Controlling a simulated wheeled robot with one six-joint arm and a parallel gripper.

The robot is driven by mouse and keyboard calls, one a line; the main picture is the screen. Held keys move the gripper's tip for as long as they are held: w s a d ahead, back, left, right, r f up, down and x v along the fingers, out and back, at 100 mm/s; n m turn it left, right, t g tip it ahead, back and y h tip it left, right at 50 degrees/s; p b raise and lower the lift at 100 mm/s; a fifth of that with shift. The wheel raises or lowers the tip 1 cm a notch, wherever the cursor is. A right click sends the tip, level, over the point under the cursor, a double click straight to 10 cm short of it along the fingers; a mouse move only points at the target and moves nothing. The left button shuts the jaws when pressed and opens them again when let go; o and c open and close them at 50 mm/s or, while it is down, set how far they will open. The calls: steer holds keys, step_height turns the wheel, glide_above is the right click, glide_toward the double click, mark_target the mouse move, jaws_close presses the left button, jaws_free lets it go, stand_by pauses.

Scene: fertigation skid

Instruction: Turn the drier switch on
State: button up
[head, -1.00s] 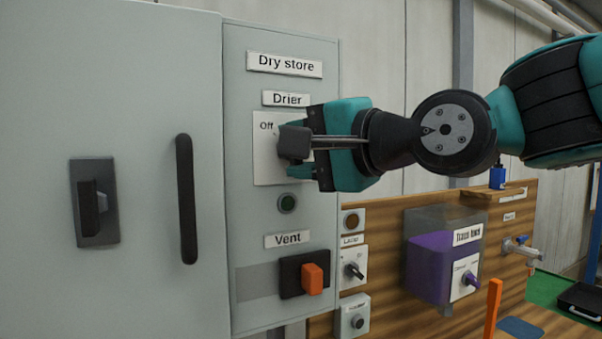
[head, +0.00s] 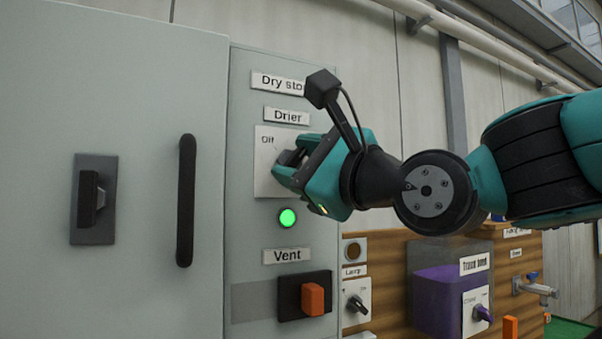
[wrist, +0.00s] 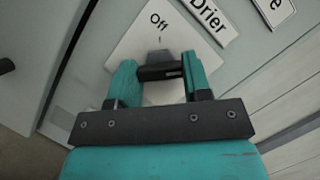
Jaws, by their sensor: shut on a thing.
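The drier switch plate (head: 265,178) is white and sits under the "Drier" label (head: 287,116). "Off" shows at its upper left; its right side is hidden by my gripper. My gripper (head: 288,168) is at the plate, rolled over, with its jaws around the switch knob. In the wrist view, my gripper's teal fingers (wrist: 160,78) are shut on the dark drier switch knob (wrist: 158,57), and the "Off" mark lies just beyond it on the plate (wrist: 135,45). The round lamp (head: 288,217) below the plate glows bright green.
Below is the "Vent" label (head: 288,256) with an orange switch (head: 313,299) on a black base. To the left is a cabinet door with a dark vertical handle (head: 186,200) and a latch (head: 94,199).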

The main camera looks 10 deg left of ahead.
steer(key=shift+w+f+m+t, duration=0.1)
steer(key=shift+m+t, duration=0.3)
steer(key=shift+m, duration=0.3)
steer(key=shift+b, duration=0.3)
steer(key=o, duration=0.8)
steer(key=shift+d, duration=0.1)
steer(key=shift+o, duration=0.6)
